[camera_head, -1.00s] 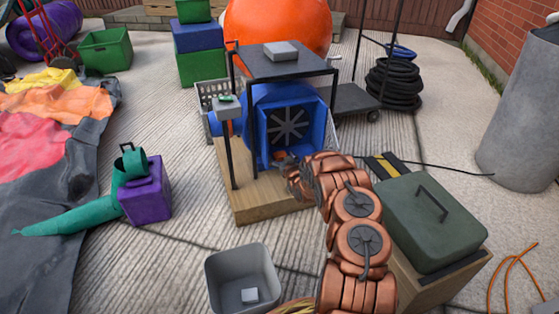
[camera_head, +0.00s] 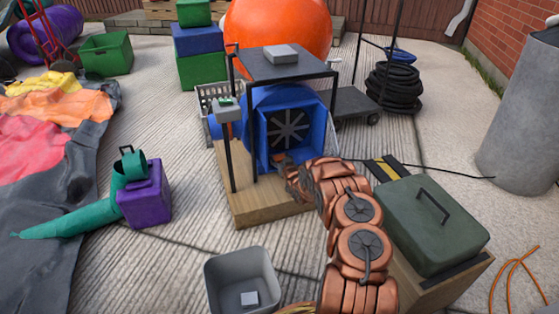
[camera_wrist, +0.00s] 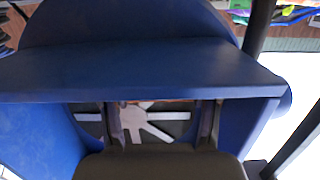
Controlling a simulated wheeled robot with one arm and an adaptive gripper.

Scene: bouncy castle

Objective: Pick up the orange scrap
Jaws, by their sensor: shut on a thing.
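The blue blower (camera_head: 262,140) stands on a wooden base under a black frame, its square opening showing a grey star-shaped fan. My gripper (camera_head: 281,160) is at the lower part of this opening, at the end of my copper-coloured arm. In the wrist view my gripper (camera_wrist: 163,106) has its two fingers reaching under the blue rim, with grey fan spokes behind. A thin strip of the orange scrap (camera_wrist: 160,100) shows between the fingertips, mostly hidden by the rim. My gripper is shut on it. In the head view the scrap is too small to tell from the copper gripper.
A grey bin (camera_head: 240,280) with a small light block inside stands in front of the wooden base (camera_head: 262,208). A green case (camera_head: 432,220) is right of my arm. A control box (camera_head: 227,110) on a post stands left of the opening.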

